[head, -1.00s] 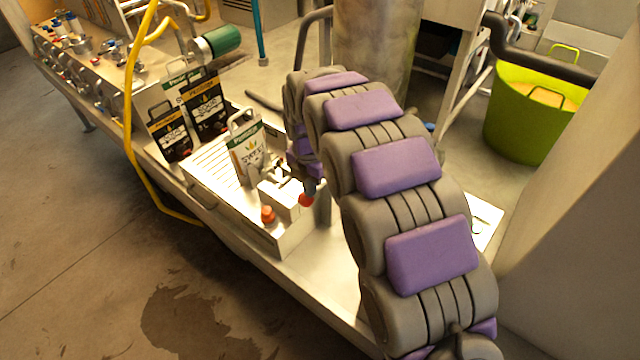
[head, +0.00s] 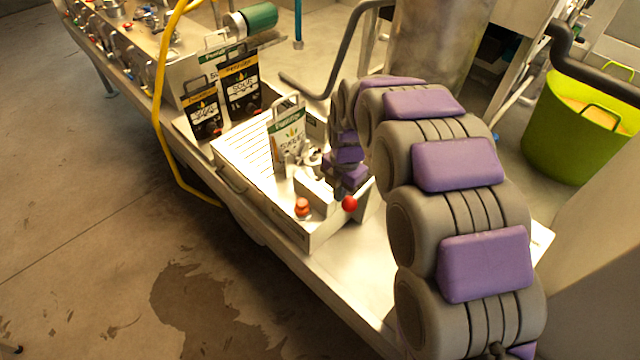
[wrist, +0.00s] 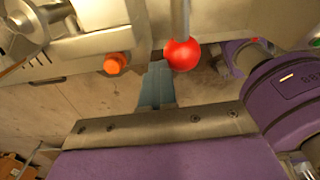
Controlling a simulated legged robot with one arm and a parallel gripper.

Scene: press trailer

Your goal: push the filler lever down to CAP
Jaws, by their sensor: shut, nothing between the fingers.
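The filler lever's red ball knob (head: 349,203) shows at the front right of the metal filler box (head: 318,222), just below the end of my arm. In the wrist view the red knob (wrist: 183,54) sits on a metal rod coming from the top of the picture. My gripper (wrist: 157,82) is shut and empty, its blue-grey fingers just left of and below the knob in that picture. I cannot tell whether they touch it. In the head view the fingers are largely hidden by my arm. The CAP marking is not readable.
An orange-red button (head: 302,207) is on the filler box, left of the lever; it also shows in the wrist view (wrist: 115,63). A white-green pouch (head: 287,135) stands behind it. Black pouches (head: 240,85), a yellow hose (head: 160,95) and a green tub (head: 560,135) are around.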

